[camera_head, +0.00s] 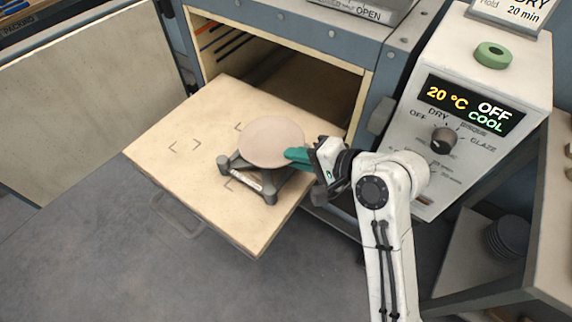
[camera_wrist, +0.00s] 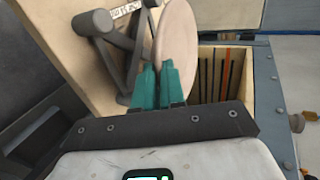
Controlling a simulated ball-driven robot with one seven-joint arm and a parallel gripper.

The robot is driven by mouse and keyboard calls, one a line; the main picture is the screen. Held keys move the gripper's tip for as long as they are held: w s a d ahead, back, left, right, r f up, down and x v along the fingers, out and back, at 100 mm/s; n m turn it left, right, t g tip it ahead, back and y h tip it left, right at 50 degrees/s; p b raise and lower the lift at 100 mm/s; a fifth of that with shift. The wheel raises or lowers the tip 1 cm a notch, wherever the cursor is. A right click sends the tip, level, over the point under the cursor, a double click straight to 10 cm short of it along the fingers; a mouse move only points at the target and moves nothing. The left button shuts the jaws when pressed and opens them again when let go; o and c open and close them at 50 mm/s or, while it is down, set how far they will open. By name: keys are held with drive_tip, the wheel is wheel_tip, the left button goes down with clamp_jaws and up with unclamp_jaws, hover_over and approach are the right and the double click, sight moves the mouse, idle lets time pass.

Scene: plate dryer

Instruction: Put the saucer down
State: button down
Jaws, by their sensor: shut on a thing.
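The saucer (camera_head: 271,143) is a flat, pale pinkish-beige disc. My gripper (camera_head: 294,155) is shut on its right edge with teal fingers. In the wrist view, the saucer (camera_wrist: 177,35) rises from between the teal fingertips of my gripper (camera_wrist: 158,75). The saucer is above a dark grey stand (camera_head: 271,186) with splayed legs, which also shows in the wrist view (camera_wrist: 96,23). The saucer hides the top of the stand, and I cannot tell whether the two touch.
The stand is on a pale pulled-out shelf (camera_head: 165,125) with corner marks. The shelf's left part is bare. Behind it is the open dryer cabinet (camera_head: 365,92). A control box (camera_head: 478,70) reading 20 °C, OFF, COOL, with a green ring (camera_head: 492,53) on top, stands at right.

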sight(287, 176)
drive_tip(key=f, duration=0.1)
drive_tip(key=w+a+f, duration=0.2)
drive_tip(key=shift+w+a+f, duration=0.1)
drive_tip(key=shift+w+f, duration=0.05)
drive_tip(key=shift+f, duration=1.85)
drive_tip(key=shift+f, duration=0.1)
drive_tip(key=c, duration=1.2)
unclamp_jaws()
drive_tip(key=v, duration=1.2)
drive_tip(key=s+d+f+n+g+h, duration=0.2)
drive_tip(key=s+d+f, duration=0.3)
drive_tip(key=s, duration=0.3)
drive_tip(key=s+d+f+n+g+h, duration=0.2)
drive_tip(key=s+d+f+n+h, duration=0.1)
drive_tip(key=s, duration=0.5)
drive_tip(key=s+d+f+n+g+h, duration=0.2)
drive_tip(key=s+d+f+h, duration=0.3)
drive_tip(key=s+d+f, duration=0.2)
drive_tip(key=shift+s+d+n+g, duration=0.3)
drive_tip(key=shift+s+d, duration=0.4)
drive_tip(key=shift+s, duration=0.3)
